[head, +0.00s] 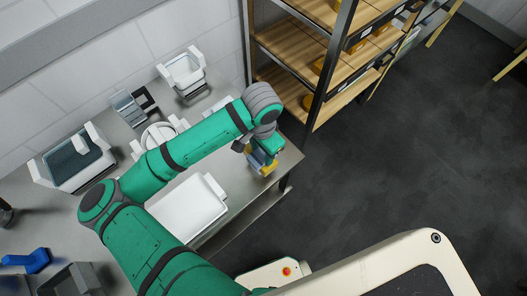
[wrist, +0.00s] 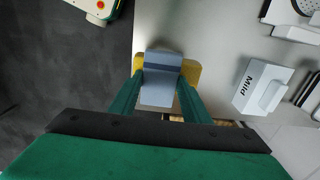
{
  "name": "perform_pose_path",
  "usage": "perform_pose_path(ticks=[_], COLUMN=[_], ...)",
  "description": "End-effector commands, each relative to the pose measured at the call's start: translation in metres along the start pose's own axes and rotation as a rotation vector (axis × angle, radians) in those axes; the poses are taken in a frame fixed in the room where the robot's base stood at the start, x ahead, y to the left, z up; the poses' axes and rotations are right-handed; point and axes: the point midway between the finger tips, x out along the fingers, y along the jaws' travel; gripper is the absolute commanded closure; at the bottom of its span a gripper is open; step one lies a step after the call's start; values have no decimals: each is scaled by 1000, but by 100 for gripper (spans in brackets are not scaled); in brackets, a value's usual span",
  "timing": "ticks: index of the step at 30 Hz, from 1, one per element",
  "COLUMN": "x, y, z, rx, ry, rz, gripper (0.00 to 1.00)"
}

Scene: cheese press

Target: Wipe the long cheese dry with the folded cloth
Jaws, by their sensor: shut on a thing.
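My gripper (wrist: 160,82) is shut on the folded cloth (wrist: 160,64), a blue-grey pad between its two green fingers in the wrist view. The long cheese (wrist: 193,72) is yellow and shows on both sides of the cloth, which covers its middle. I cannot tell whether cloth and cheese touch. In the head view my gripper (head: 264,154) is at the right end of the steel table, with the cloth (head: 258,163) and a bit of the yellow cheese (head: 269,170) below it. My arm hides part of the table there.
A white tray (head: 188,212) lies on the table left of the gripper. A white block marked "Mild" (wrist: 263,86) shows in the wrist view. White press-like units (head: 184,75) stand along the wall. A wooden-shelved rack (head: 318,52) stands close behind. Dark floor at right is open.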

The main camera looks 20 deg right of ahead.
Motion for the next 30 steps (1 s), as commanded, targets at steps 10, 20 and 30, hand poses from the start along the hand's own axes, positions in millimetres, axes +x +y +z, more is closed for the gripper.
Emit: perform_pose_path(ticks=[10, 20, 30], x=[-2, -2, -1], y=[-21, -27, -8], z=[0, 0, 0], rx=[-2, 1, 1], ry=[0, 1, 1], rz=[-1, 0, 0], gripper=[79, 79, 79])
